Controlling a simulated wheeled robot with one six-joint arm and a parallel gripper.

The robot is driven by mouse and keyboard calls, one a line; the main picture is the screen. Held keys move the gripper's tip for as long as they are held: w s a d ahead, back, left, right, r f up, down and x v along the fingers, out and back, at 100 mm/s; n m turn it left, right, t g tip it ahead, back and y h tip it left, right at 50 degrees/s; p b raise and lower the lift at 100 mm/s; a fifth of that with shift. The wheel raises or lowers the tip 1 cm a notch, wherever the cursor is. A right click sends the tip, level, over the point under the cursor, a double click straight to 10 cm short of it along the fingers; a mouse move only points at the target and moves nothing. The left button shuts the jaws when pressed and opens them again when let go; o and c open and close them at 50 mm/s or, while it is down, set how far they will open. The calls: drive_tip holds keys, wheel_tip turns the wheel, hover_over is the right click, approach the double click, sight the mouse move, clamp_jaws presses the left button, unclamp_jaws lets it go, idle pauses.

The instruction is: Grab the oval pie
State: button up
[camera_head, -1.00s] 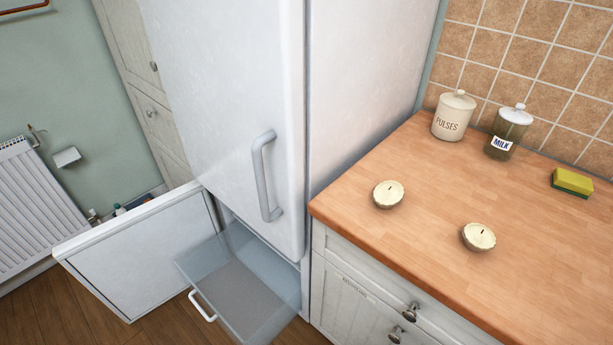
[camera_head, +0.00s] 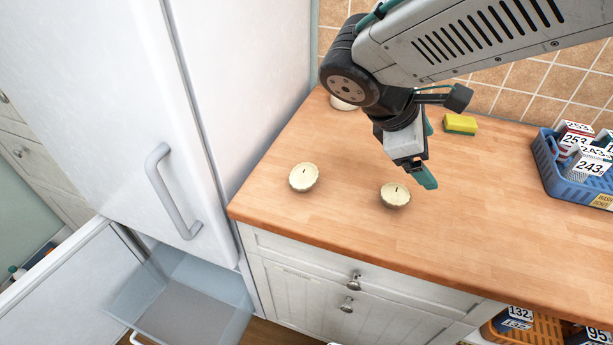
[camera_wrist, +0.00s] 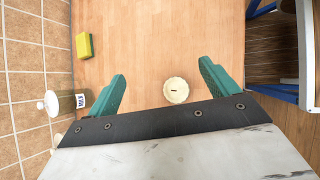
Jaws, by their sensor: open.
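Two pale pies with crimped rims and a slit on top sit on the wooden worktop. One pie (camera_head: 303,177) is nearer the fridge; the other pie (camera_head: 395,195) is further right. Both look nearly round at this size, so I cannot tell which is the oval one. My gripper (camera_head: 424,152) is open, empty and above the worktop near the right pie. In the wrist view, one pie (camera_wrist: 176,91) shows between the spread green fingers (camera_wrist: 162,72), closer to the right one, and not touching them as far as I can tell. It appears to be the right pie.
A yellow-green sponge (camera_head: 460,124) lies near the tiled wall. A blue basket (camera_head: 566,188) of labelled boxes stands at the right. The milk jar (camera_wrist: 80,98) is beside my left finger in the wrist view. The fridge (camera_head: 120,90) and an open clear drawer (camera_head: 180,300) are left.

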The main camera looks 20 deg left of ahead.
drive_tip(key=a+f+n+t, duration=0.35)
drive_tip(key=a+n, duration=0.25)
drive_tip(key=a, duration=0.7)
drive_tip(key=n+t+y, duration=0.1)
drive_tip(key=n+t, duration=0.3)
drive_tip(key=n, duration=0.2)
approach(298, 175)
drive_tip(key=x, duration=0.3)
drive_tip(key=shift+r+g, duration=0.15)
drive_tip(key=shift+g, duration=0.1)
drive_tip(key=shift+a, duration=0.1)
drive_tip(key=x, duration=0.7)
drive_tip(key=shift+w, duration=0.2)
drive_tip(key=c, duration=1.2)
